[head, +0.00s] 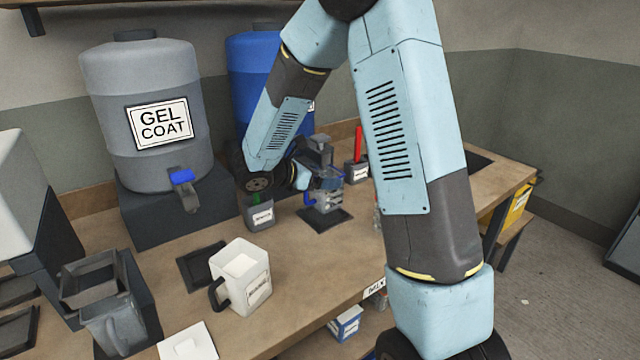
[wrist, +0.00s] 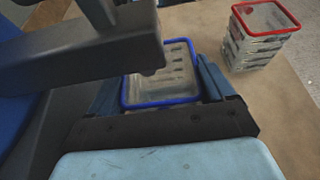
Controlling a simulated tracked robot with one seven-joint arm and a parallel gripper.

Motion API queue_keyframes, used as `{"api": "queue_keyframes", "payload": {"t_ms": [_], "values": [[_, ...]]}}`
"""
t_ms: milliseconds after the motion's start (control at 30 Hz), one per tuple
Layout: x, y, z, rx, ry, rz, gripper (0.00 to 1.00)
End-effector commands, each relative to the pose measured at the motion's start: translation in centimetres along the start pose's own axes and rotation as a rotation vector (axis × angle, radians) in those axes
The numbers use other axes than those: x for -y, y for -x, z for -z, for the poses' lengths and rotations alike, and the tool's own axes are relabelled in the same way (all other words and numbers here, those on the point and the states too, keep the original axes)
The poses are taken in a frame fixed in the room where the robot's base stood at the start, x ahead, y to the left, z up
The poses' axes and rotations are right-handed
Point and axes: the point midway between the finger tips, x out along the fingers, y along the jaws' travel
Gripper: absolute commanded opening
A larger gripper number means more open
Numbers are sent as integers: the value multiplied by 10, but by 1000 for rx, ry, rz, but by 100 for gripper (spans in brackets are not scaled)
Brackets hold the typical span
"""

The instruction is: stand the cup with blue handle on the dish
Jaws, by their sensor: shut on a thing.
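My gripper (head: 326,182) is shut on a clear cup with a blue handle (head: 322,201), at the far side of the bench. In the wrist view the cup's blue-rimmed top (wrist: 160,103) shows between the two fingers (wrist: 162,88), and the cup looks about upright. A dark square dish (head: 341,221) lies directly under the cup in the head view. I cannot tell whether the cup's base touches it. A grey tap-like part (wrist: 85,50) hangs close over the cup's left side in the wrist view.
A blue drum (head: 254,55) stands behind my arm, beside a grey gel coat drum (head: 120,75). A white jug (head: 245,287) stands nearer, beside a dark tray (head: 190,268).

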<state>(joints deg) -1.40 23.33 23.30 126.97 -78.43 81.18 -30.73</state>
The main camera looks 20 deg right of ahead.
Motion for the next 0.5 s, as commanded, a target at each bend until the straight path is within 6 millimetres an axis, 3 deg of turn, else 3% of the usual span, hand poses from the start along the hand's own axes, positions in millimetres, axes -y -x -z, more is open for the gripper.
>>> {"api": "queue_keyframes", "payload": {"t_ms": [200,500], "values": [[-1,-4,25,0,5,-9,29],[-1,-4,26,0,4,-11,29]]}}
